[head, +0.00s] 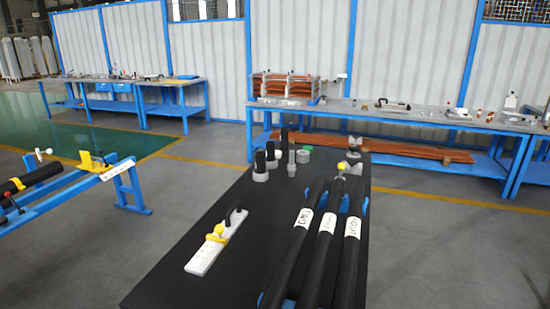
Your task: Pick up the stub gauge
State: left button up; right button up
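On the black table (185,262) lies a long flat light-grey bar (205,256) with a black arched handle and a yellow slider or clamp across it. It looks like a gauge, but I cannot read any name on it. Upright grey and black cylindrical pieces (260,168) stand at the table's far end, beside a grey stepped post (292,162). I cannot tell for certain which piece is the stub gauge. Neither of my grippers is in view.
Three black tubes with white labels (326,222) lie on blue supports along the table's right side. A yellow-knobbed piece (342,167) stands behind them. A blue frame (115,172) stands at left. Workbenches (440,115) line the back. The table's left part is mostly clear.

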aim_at(291, 167)
jog(key=k+j+z, duration=0.2)
jog(key=j, duration=0.25)
jog(key=i+j+z, duration=0.1)
jog(key=j+z, duration=0.4)
jog(key=j, duration=0.75)
jog(key=k+j+z, duration=0.1)
jog(key=j+z, duration=0.4)
jog(key=j, duration=0.7)
jog(key=i+j+z, duration=0.15)
jog(key=j+z, duration=0.25)
jog(key=j, duration=0.65)
jog(key=j+z, duration=0.4)
jog(key=j, duration=0.65)
jog(key=k+j+z, duration=0.1)
jog(key=j+z, duration=0.35)
jog(key=j, duration=0.65)
